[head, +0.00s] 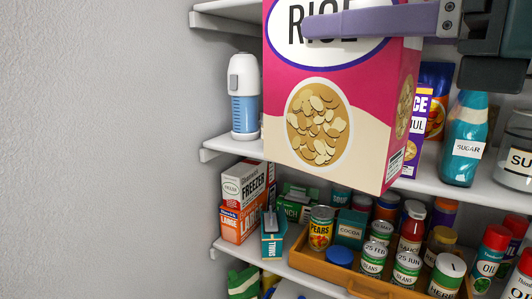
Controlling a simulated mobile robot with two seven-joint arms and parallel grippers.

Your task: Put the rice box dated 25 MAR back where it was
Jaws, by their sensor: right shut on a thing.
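A large pink and cream rice box (345,110) fills the upper middle of the head view, held upright in front of the shelves. My right gripper (328,18), reaching in from the right, is shut on its upper part; one purple finger lies across the front. I cannot read a date on this box. A purple box (418,112) with partial lettering "CE" and "JUL" stands behind it on the middle shelf (430,178), partly hidden. My left gripper is not in view.
A blue and white bottle (243,97) stands at the left end of the middle shelf. A sugar bottle (464,140) and a jar (515,150) stand at right. The held box hides part of the middle shelf.

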